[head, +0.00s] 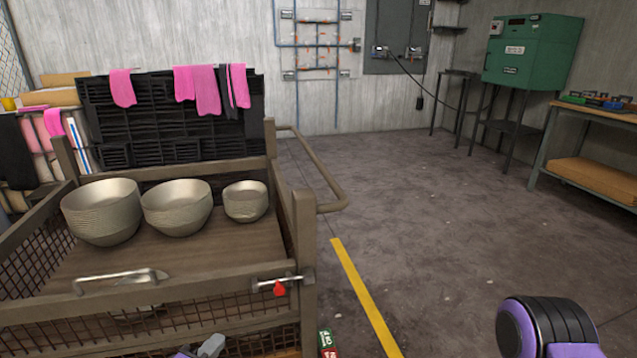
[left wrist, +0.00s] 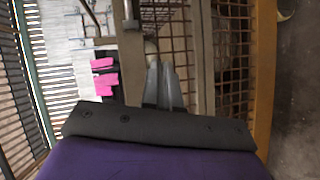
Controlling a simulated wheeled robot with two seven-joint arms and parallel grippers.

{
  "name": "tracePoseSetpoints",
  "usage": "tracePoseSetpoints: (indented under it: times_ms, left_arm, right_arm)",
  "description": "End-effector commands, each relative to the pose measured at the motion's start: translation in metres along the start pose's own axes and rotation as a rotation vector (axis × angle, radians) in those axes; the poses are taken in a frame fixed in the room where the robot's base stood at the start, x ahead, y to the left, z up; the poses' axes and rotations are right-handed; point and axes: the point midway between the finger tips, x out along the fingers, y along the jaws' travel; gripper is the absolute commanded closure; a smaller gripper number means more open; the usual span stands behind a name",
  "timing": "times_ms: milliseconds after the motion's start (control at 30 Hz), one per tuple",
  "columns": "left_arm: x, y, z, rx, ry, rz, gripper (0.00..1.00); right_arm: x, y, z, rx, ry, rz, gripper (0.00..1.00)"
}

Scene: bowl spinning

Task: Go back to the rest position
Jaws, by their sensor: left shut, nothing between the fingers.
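My left gripper (head: 208,347) shows at the bottom edge of the head view, low in front of the cart (head: 190,310). Only its grey tip end and a bit of purple show there. In the left wrist view its two grey fingers (left wrist: 161,66) lie close together, shut and empty, with the cart's mesh side behind them. A purple and black part of my right arm (head: 545,328) shows at the bottom right of the head view. My right gripper is out of view.
The floor to the right is open. A workbench (head: 585,180) stands far right.

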Motion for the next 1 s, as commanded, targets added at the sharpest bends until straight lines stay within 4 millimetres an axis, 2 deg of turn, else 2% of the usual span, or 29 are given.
tracePoseSetpoints:
  times_ms: [33, 167, 200, 300, 400, 500, 633, 733, 800, 1000]
  left_arm:
    - [-0.003, -0.028, 0.003, 0.038, 0.001, -0.111, 1.0]
    - [-0.024, -0.103, 0.009, 0.158, -0.003, -0.402, 1.0]
    - [-0.034, -0.126, 0.011, 0.202, -0.006, -0.49, 1.0]
    - [-0.066, -0.176, 0.012, 0.324, -0.02, -0.692, 1.0]
    - [-0.099, -0.215, 0.01, 0.449, -0.041, -0.855, 1.0]
    - [-0.128, -0.241, 0.01, 0.566, -0.071, -0.974, 1.0]
    - [-0.16, -0.267, 0.015, 0.706, -0.142, -1.069, 1.0]
    - [-0.188, -0.288, 0.03, 0.804, -0.254, -1.114, 1.0]
    - [-0.194, -0.251, 0.023, 0.787, -0.235, -1.109, 1.0]
    - [-0.21, -0.194, 0.015, 0.785, -0.235, -1.108, 1.0]
  right_arm:
    - [0.0, 0.0, 0.0, 0.0, 0.0, 0.0, 0.57]
    - [0.0, 0.0, 0.0, 0.0, 0.0, 0.0, 0.57]
    - [0.0, 0.0, 0.0, 0.0, 0.0, 0.0, 0.57]
    - [0.0, 0.0, 0.0, 0.0, 0.0, 0.0, 0.57]
    - [0.0, 0.0, 0.0, 0.0, 0.0, 0.0, 0.57]
    - [0.0, 0.0, 0.0, 0.0, 0.0, 0.0, 0.57]
    - [0.0, 0.0, 0.0, 0.0, 0.0, 0.0, 0.57]
    - [0.0, 0.0, 0.0, 0.0, 0.0, 0.0, 0.57]
    - [-0.033, 0.003, -0.013, 0.0, -0.001, 0.0, 0.57]
    - [-0.088, 0.008, -0.037, 0.0, 0.0, 0.0, 0.57]
